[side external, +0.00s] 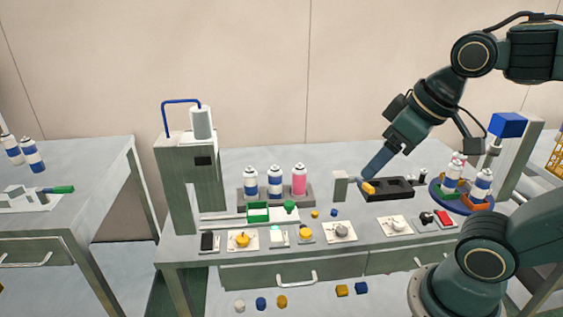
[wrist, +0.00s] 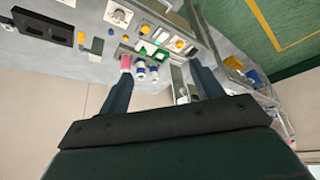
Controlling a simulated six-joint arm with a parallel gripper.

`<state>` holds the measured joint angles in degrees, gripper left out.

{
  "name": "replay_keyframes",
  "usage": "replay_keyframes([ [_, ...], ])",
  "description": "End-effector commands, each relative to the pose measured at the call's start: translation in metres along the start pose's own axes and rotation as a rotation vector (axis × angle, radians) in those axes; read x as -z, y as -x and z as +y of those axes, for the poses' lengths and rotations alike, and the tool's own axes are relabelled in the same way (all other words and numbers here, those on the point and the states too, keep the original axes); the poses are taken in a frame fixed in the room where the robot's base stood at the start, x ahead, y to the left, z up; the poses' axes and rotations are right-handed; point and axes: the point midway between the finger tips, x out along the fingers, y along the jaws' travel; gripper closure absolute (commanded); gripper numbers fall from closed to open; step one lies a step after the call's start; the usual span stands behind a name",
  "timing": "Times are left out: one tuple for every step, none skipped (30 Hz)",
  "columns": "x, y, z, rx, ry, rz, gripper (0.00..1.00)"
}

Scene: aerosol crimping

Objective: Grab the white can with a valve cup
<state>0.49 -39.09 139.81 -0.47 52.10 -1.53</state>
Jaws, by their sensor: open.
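I cannot tell which can carries a valve cup. My gripper (side external: 366,179) is open and empty, right of the rack, near a black tray. In the wrist view, the rack cans (wrist: 140,69) appear beyond and between my open fingers (wrist: 160,74).
A grey press (side external: 186,175) stands left of the rack. Small parts on plates (side external: 242,239) line the front edge. A blue-topped post (side external: 508,125) stands behind the turntable.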

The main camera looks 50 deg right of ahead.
Motion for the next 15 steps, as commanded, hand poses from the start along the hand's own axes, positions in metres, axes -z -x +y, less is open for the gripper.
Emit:
replay_keyframes([
  [0.008,0.000,0.001,0.000,0.009,-0.009,0.34],
  [0.013,0.000,0.001,0.001,0.016,-0.015,0.34],
  [0.021,-0.001,0.001,0.002,0.025,-0.022,0.34],
  [0.027,-0.001,0.002,0.003,0.033,-0.028,0.34],
  [0.033,-0.001,0.002,0.004,0.041,-0.033,0.34],
  [0.042,-0.002,0.003,0.005,0.053,-0.041,0.34],
  [0.049,-0.004,0.003,0.007,0.061,-0.047,0.34],
  [0.056,-0.004,0.004,0.008,0.070,-0.052,0.34],
  [0.065,-0.006,0.005,0.009,0.082,-0.060,0.34],
  [0.071,-0.008,0.005,0.011,0.090,-0.066,0.34],
  [0.077,-0.010,0.006,0.012,0.099,-0.073,0.34],
  [0.086,-0.012,0.007,0.014,0.112,-0.081,0.34],
  [0.093,-0.014,0.008,0.016,0.120,-0.087,0.34],
  [0.099,-0.017,0.009,0.017,0.129,-0.093,0.34],
  [0.108,-0.020,0.010,0.020,0.141,-0.100,0.34],
])
